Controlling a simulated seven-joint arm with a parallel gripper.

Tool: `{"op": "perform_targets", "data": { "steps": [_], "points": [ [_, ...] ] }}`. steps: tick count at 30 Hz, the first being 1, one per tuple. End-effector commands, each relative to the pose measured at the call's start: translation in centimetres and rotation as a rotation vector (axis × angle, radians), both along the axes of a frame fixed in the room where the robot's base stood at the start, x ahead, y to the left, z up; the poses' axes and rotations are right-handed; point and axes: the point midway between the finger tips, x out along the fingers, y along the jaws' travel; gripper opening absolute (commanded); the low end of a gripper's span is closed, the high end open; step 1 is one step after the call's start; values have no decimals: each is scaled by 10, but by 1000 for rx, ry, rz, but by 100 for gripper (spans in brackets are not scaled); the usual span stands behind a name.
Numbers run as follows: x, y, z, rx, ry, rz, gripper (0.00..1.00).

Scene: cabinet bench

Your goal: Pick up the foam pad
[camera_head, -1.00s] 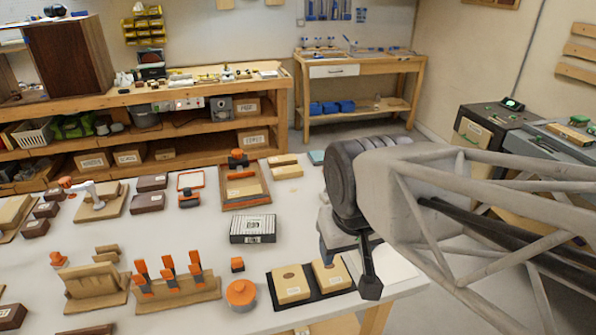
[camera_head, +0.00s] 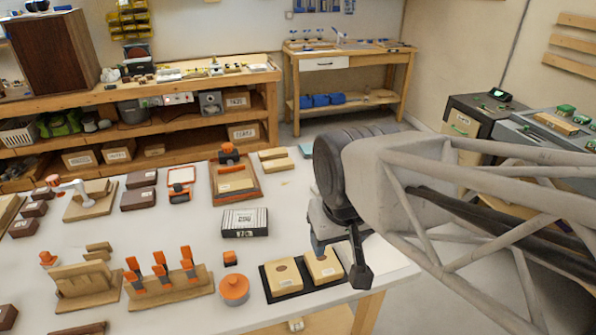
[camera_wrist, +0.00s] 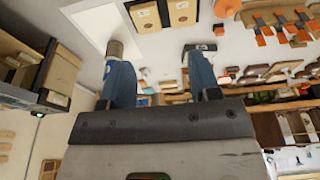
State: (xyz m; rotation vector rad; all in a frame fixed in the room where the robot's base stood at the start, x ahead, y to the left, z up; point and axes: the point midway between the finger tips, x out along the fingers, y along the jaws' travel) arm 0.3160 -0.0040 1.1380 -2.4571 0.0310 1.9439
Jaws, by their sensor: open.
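A small flat teal pad (camera_head: 306,150) lies at the far right edge of the white table in the head view, partly hidden behind my arm. It may be the foam pad; I cannot tell for sure. My gripper hangs near the table's right end, by a black tray (camera_head: 272,296) with two light wooden blocks. In the wrist view my gripper (camera_wrist: 160,60) has two blue fingers spread apart, with nothing seen held between them. The tray also shows at the top of the wrist view (camera_wrist: 166,18).
A striped box (camera_head: 245,222), an orange round pot (camera_head: 234,290) and a wooden rack with orange clips (camera_head: 170,287) stand on the table left of my gripper. A wooden tray (camera_head: 235,182) lies farther back.

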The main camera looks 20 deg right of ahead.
Motion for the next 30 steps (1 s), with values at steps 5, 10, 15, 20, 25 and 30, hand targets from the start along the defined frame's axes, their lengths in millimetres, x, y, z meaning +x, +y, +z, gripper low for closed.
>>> {"op": "perform_targets", "data": {
  "steps": [5, 10, 15, 20, 25, 30],
  "points": [
    [0, 0, 0, 0, 0, 0, 57],
    [0, 0, 0, 0, 0, 0, 69],
    [0, 0, 0, 0, 0, 0, 87],
    [0, 0, 0, 0, 0, 0, 87],
    [2, -1, 0, -6, 4, 5, 87],
    [13, -5, 0, -40, 24, 30, 87]
  ]
}}
